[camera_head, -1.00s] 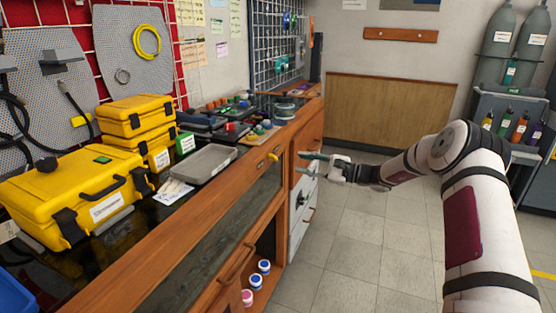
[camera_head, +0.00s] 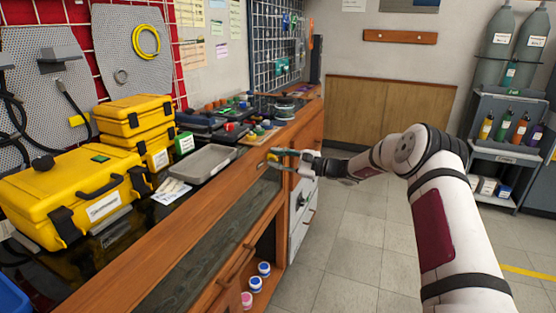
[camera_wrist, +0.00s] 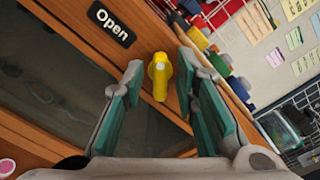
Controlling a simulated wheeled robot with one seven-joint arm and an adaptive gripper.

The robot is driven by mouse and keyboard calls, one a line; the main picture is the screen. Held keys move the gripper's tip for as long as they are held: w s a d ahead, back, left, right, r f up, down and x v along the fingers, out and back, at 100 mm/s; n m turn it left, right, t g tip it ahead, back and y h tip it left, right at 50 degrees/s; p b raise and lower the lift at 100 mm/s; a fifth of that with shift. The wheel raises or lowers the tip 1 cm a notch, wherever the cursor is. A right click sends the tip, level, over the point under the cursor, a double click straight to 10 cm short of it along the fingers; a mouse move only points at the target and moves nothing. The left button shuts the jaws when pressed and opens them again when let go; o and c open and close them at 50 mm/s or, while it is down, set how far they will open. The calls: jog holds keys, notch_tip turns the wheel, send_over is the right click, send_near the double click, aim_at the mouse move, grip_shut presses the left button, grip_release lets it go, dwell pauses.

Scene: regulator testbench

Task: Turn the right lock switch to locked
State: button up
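The right lock switch is a small yellow knob (camera_wrist: 159,77) on the wooden front rail of the bench. In the wrist view it lies between my two fingertips, with a visible gap on both sides. A black label (camera_wrist: 111,22) reading "Open" is on the wood beside it. My gripper (camera_wrist: 160,68) is open, with its green finger pads on either side of the knob. In the head view my gripper (camera_head: 277,157) is at the bench's front edge and partly hides the knob. I cannot tell how deep the fingers reach around it.
The bench top holds a grey tray (camera_head: 208,163), yellow cases (camera_head: 75,195) and several small parts. A dark glass panel (camera_head: 215,240) is below the rail. White drawers (camera_head: 301,215) are beneath my gripper. The tiled floor (camera_head: 350,250) to the right is clear.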

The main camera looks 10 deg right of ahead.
grip_shut()
jog(key=shift+m, duration=0.4)
jog(key=m, duration=0.2)
jog(key=shift+d+m, duration=0.1)
jog(key=shift+m, duration=0.3)
jog(key=m, duration=0.4)
jog(key=shift+w, duration=0.1)
jog(key=m, duration=0.5)
jog(key=m+p, duration=0.1)
jog(key=m, duration=0.4)
jog(key=shift+w+d+f, duration=0.1)
jog(key=shift+d, duration=0.05)
jog(key=shift+m, duration=0.3)
